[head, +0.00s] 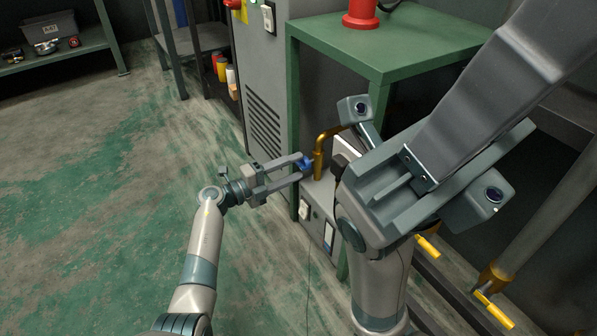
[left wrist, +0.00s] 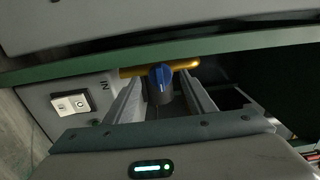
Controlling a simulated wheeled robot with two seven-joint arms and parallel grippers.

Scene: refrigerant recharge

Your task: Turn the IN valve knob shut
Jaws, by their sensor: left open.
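The blue IN valve knob (head: 307,163) sits on a brass pipe (head: 319,158) at the grey unit's top, below the green table. My left gripper (head: 301,168) is open, with its fingers reaching to the knob. In the left wrist view the blue knob (left wrist: 160,84) lies between the two fingers (left wrist: 160,98), with a dark gap on each side. The brass pipe (left wrist: 185,65) runs behind it. An IN label (left wrist: 94,83) shows on the panel to the left.
A green table (head: 400,48) with a red cylinder (head: 361,14) on it stands above the valve. A grey cabinet (head: 262,95) is just left of it. Yellow-handled pipes (head: 494,312) are at lower right. The floor at left is clear.

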